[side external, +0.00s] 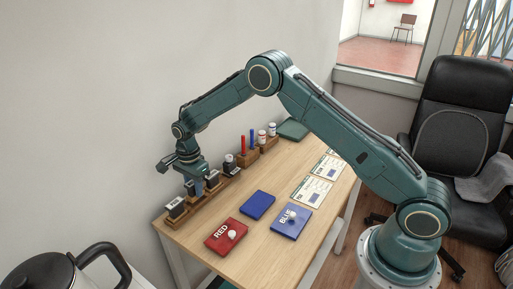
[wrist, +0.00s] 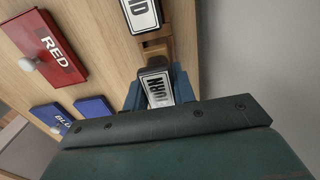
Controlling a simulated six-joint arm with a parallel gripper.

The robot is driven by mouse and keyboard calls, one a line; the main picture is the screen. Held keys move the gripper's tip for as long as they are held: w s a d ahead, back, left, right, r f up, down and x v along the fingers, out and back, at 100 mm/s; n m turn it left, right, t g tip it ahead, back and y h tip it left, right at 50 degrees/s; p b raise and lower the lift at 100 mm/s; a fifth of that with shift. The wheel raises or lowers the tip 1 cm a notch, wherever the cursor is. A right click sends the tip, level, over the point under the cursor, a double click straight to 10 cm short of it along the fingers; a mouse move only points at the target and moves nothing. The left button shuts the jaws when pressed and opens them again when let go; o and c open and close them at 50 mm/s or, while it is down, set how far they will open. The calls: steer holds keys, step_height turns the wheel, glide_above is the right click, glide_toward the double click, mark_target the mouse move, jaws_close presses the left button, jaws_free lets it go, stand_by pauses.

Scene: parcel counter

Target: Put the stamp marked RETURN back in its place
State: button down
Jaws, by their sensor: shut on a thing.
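In the side view my gripper (side external: 194,187) points down over the wooden stamp rack (side external: 204,204) along the wall side of the table. The stamp is in line with the rack; I cannot tell if its base rests in a slot. Another stamp with "ID" on its label (wrist: 143,14) sits beside it, apart from my fingers.
A red pad (side external: 224,238) and blue pads, one marked BLUE (side external: 291,222), lie on the table. Papers (side external: 312,190) lie farther right. A kettle (side external: 70,270) stands front left.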

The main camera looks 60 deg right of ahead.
steer(key=shift+f, duration=1.05)
stand_by(0.4)
steer(key=c, duration=1.3)
jaws_free()
steer(key=shift+c, duration=0.2)
steer(key=shift+r, duration=0.1)
steer(key=shift+r, duration=2.5)
steer(key=o, duration=0.5)
steer(key=shift+o, duration=0.2)
